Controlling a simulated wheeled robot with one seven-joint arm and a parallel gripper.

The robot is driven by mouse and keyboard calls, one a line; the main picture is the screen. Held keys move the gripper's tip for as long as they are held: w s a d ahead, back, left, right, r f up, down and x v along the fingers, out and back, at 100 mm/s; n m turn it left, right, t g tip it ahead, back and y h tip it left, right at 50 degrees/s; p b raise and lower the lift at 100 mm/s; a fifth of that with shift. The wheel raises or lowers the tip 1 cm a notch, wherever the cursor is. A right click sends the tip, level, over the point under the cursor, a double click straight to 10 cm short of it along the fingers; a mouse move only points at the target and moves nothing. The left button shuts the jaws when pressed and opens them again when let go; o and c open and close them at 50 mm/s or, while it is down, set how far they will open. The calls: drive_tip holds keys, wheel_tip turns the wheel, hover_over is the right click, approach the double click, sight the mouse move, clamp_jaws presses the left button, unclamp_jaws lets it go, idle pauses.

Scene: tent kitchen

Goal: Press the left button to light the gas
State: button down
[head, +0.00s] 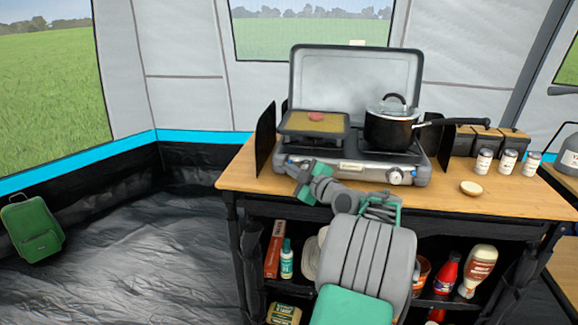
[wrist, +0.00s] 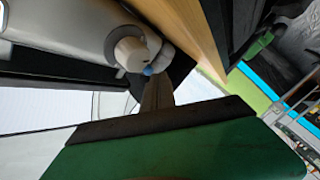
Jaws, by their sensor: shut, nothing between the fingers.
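A grey camping stove (head: 352,171) stands on the wooden counter with its lid up. The right knob (head: 396,177) shows on its front; my gripper (head: 295,168) covers the front's left end. In the wrist view, a pale knob (wrist: 129,48) sticks out from the stove body (wrist: 70,25), with a small blue button (wrist: 148,70) beside it. My shut gripper (wrist: 157,84) is empty, its fingertips right by the blue button. I cannot tell whether they touch it.
A griddle (head: 315,127) with a pink piece of food is on the left burner and a lidded black pot (head: 390,128) on the right. Several jars (head: 507,161) and a small round thing (head: 470,188) stand on the counter's right. The counter's front edge (head: 440,207) runs below my gripper.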

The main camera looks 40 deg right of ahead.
drive_tip(key=shift+w+d, duration=0.15)
drive_tip(key=shift+d, duration=0.1)
drive_tip(key=shift+b, duration=0.3)
drive_tip(key=shift+s+a+f+b, duration=0.15)
drive_tip(key=shift+s+a+b, duration=0.1)
drive_tip(key=shift+a+b, duration=0.15)
drive_tip(key=shift+s+a+b, duration=0.25)
drive_tip(key=shift+b, duration=0.05)
drive_tip(key=shift+s+a+b, duration=0.8)
drive_tip(key=shift+a+b, duration=0.05)
drive_tip(key=shift+a, duration=0.15)
drive_tip(key=shift+s+a+b, duration=0.75)
drive_tip(key=shift+a+b, duration=0.05)
drive_tip(key=shift+a, duration=0.2)
